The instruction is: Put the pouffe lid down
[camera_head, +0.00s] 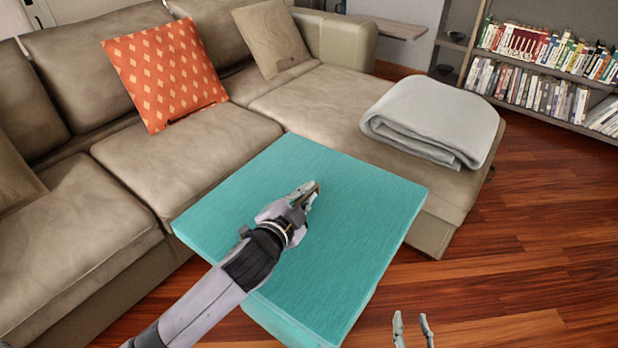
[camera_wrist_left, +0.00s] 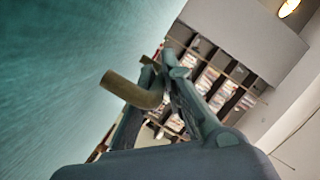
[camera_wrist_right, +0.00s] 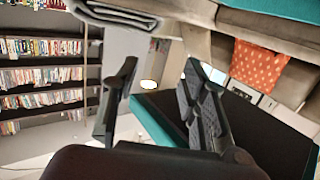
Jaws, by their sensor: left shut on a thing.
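The teal pouffe lid (camera_head: 335,230) is a large flat panel in front of the sofa in the head view. It fills the left of the left wrist view (camera_wrist_left: 60,80). My left gripper (camera_head: 311,190) is over its top, shut on a small brass-coloured handle (camera_wrist_left: 130,90). In the right wrist view, a dark face with a teal edge (camera_wrist_right: 155,122) looks like the lid's underside. Another teal part (camera_wrist_right: 280,8), probably the pouffe body, shows at that view's top right. My right gripper (camera_head: 413,322) is open and empty, right of the lid's near corner.
A beige corner sofa (camera_head: 200,165) stands behind and left of the lid, with an orange cushion (camera_head: 165,70) and a folded grey blanket (camera_head: 432,118) on it. A bookshelf (camera_head: 545,70) is at the back right. The wooden floor (camera_head: 540,240) at right is clear.

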